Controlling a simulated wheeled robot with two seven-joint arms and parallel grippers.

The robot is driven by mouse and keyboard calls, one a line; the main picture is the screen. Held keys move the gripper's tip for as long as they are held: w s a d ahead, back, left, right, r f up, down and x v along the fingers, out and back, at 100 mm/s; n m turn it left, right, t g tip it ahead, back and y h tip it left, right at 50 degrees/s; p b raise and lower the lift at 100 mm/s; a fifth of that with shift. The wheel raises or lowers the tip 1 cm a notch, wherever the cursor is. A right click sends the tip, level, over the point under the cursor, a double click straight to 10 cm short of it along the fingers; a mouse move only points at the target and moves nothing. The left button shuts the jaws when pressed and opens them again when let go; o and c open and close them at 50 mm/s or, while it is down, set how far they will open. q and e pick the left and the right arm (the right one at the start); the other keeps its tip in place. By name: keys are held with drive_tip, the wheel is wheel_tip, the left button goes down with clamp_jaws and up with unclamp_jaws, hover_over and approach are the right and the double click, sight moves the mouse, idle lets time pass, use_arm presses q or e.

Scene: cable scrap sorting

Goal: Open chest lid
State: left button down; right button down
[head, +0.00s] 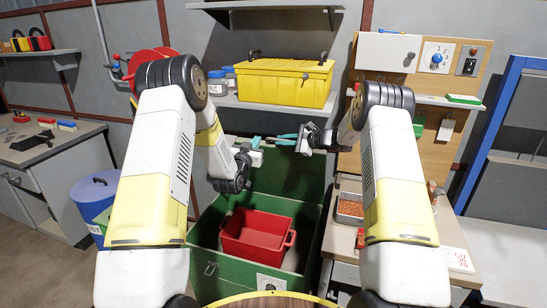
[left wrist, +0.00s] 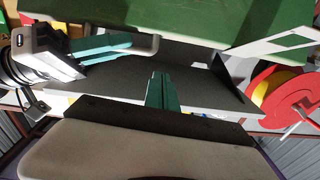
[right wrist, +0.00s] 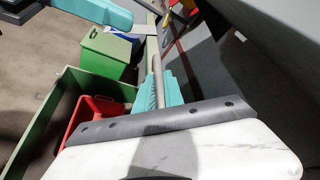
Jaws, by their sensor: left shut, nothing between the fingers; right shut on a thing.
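The green chest (head: 208,268) stands open on the floor between my arms, and a red bin (head: 256,233) shows inside it. Its green lid (head: 285,160) stands raised at the back; it also seems to fill the top of the left wrist view (left wrist: 200,18). My right gripper (head: 288,140) is shut on a thin grey bar (right wrist: 157,75), apparently the lid's handle, near the lid's upper edge. My left gripper (head: 256,142) is shut and empty, just left of the right one. Its teal fingers (left wrist: 161,92) are together. The bar's join to the lid is hidden.
A yellow toolbox (head: 285,82) sits on a shelf just behind and above my grippers. A wooden panel and a bench with a tray of orange bits (head: 350,208) stand at right. A blue drum (head: 92,192) and a grey workbench (head: 45,145) are at left.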

use_arm(q)
wheel_tip(320, 180, down, 8)
drive_tip(key=s+d+t+h, duration=0.1)
drive_tip(key=s+d+t, duration=0.1)
drive_tip(key=t+h, duration=0.1)
drive_tip(key=t, duration=0.1)
approach(276, 149)
drive_tip(key=x, duration=0.6)
drive_tip(key=shift+w, duration=0.45)
use_arm(e)
drive_tip(key=shift+d, duration=0.1)
use_arm(q)
drive_tip(key=shift+d, duration=0.1)
